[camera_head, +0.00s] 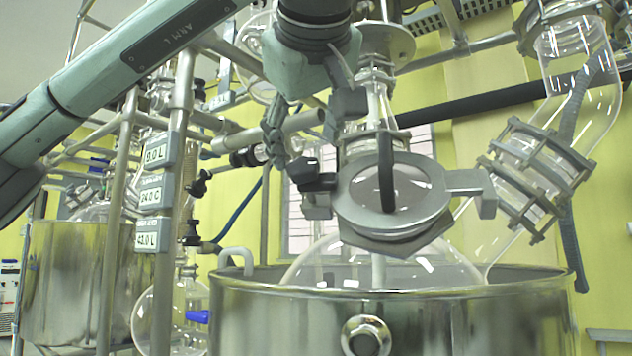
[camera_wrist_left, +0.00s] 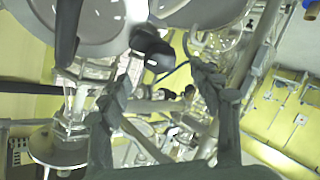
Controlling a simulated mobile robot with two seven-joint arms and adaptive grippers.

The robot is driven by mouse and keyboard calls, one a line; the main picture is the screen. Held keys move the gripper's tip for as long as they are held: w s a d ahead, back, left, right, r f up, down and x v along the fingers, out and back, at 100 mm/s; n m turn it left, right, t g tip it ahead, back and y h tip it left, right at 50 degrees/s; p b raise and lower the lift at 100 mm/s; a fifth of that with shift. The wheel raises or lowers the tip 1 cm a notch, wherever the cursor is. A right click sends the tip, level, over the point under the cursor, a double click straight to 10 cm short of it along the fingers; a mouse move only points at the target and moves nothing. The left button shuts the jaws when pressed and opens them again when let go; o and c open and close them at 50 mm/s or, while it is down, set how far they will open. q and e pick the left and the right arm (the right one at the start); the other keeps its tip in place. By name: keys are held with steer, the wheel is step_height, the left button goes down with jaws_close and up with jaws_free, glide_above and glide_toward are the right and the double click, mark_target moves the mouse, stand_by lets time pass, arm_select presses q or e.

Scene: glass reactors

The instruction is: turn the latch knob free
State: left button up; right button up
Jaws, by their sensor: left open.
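The latch knob (camera_head: 311,177) is black and sits at the left side of a round metal hatch lid (camera_head: 420,214) on the glass reactor. In the left wrist view the black knob (camera_wrist_left: 151,46) is just beyond the fingertips, near the lid's edge. My left gripper (camera_head: 306,140) hangs down from above with its fingers apart, just above the knob. In the left wrist view the open fingers (camera_wrist_left: 163,76) have nothing held between them. I cannot tell whether a finger touches the knob. My right gripper is not in view.
A black curved handle (camera_head: 386,186) stands on the lid. The glass vessel (camera_head: 440,267) sits in a large steel pot (camera_head: 270,318). Metal posts with display panels (camera_head: 152,197) stand close on the left. A clamped glass pipe (camera_head: 530,170) rises on the right.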

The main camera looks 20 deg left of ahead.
mark_target(303, 164)
arm_select(q)
steer(key=shift+w+a+f, duration=0.2)
steer(key=shift+w+a, duration=0.05)
steer(key=shift+w, duration=0.3)
steer(key=x, duration=0.6)
steer(key=shift+a, duration=0.1)
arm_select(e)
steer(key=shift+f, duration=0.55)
arm_select(q)
steer(key=c, duration=1.2)
